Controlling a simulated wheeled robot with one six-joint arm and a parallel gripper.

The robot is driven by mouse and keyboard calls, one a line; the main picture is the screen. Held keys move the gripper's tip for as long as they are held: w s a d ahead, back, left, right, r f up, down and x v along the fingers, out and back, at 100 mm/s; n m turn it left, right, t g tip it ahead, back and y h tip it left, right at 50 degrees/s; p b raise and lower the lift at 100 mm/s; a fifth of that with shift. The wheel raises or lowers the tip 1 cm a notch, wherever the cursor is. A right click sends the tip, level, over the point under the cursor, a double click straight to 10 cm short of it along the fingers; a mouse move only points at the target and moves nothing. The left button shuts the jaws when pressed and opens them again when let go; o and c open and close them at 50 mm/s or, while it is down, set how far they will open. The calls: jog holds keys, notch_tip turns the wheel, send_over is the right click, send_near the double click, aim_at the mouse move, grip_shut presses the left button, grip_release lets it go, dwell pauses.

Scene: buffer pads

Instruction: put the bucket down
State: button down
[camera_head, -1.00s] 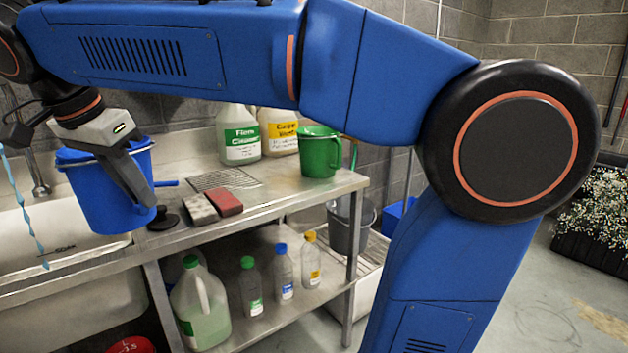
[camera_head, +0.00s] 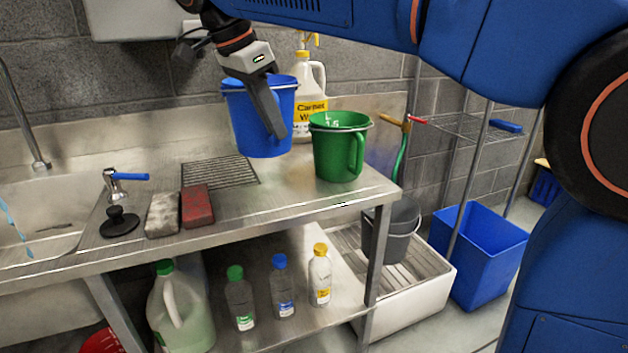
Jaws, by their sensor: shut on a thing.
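The blue bucket (camera_head: 246,125) is upright at the back of the steel counter (camera_head: 290,195), just left of the green bucket. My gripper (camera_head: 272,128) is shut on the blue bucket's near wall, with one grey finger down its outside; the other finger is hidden. I cannot tell whether the bucket's base touches the counter or hangs slightly above it. The drain grid (camera_head: 219,172) lies at lower left of the bucket.
The green bucket (camera_head: 336,155) and a carpet wash jug (camera_head: 310,100) stand close at the right. The sink is at left. The front right counter is clear.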

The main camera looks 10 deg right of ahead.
aim_at(279, 146)
jog(key=x, duration=0.5)
jog(key=shift+s+a+f, duration=0.25)
jog(key=shift+a, duration=0.15)
jog(key=shift+a+f, duration=0.1)
jog(key=shift+f, duration=2.75)
jog(key=c, duration=1.7)
grip_release()
jog(key=shift+c, duration=0.2)
jog(key=v, duration=1.2)
jog(key=shift+r, duration=0.45)
